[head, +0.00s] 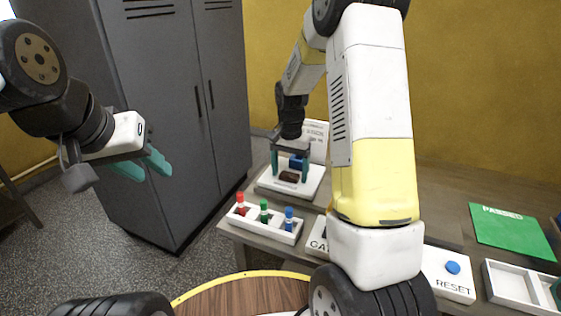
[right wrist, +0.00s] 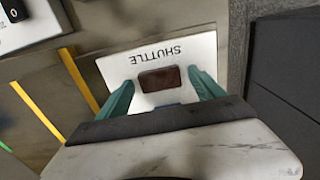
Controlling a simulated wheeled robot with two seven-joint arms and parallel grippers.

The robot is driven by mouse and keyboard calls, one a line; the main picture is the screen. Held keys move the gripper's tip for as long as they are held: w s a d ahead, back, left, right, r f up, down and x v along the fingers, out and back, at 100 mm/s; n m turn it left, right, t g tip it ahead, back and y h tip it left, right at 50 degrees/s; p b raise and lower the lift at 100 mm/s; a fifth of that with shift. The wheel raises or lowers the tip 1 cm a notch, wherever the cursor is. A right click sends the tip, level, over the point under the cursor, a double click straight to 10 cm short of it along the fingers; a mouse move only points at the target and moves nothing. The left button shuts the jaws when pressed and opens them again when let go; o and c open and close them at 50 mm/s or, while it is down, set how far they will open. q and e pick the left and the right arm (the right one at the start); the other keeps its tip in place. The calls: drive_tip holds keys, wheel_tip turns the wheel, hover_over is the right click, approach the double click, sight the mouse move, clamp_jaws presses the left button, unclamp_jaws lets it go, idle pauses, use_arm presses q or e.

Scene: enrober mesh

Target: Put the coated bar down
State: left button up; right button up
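The coated bar (head: 289,177) is a small dark brown block. It also shows in the right wrist view (right wrist: 160,78), over a white plate marked SHUTTLE (right wrist: 115,68), and appears to lie on it. The plate shows in the head view (head: 310,187) too. My right gripper (head: 290,179) is low over the plate with its teal fingers on both sides of the bar. Small gaps show between the fingers and the bar in the right wrist view (right wrist: 161,78). A blue piece (head: 296,161) shows between the fingers, above the bar. My left gripper (head: 145,167) is open and empty, away from the table.
A white rack (head: 265,224) with red, green and blue pegs stands in front of the plate. Right are a RESET box (head: 448,276), a green PASSED mat (head: 510,231) and a white tray (head: 510,283). Grey lockers (head: 170,100) stand left. My right arm hides the table's middle.

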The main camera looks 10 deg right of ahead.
sight(290, 174)
wheel_tip(290, 174, up, 12)
drive_tip(key=s+r+n+t+y, duration=0.1)
drive_tip(key=s+r+n+t, duration=0.2)
drive_tip(key=s+r, duration=0.7)
drive_tip(key=s+a+n+t+y, duration=0.1)
drive_tip(key=s+a+n+t, duration=0.1)
drive_tip(key=s, duration=1.2)
drive_tip(key=shift+s+n+t, duration=0.15)
drive_tip(key=shift+n+t, duration=0.45)
drive_tip(key=shift+n, duration=0.6)
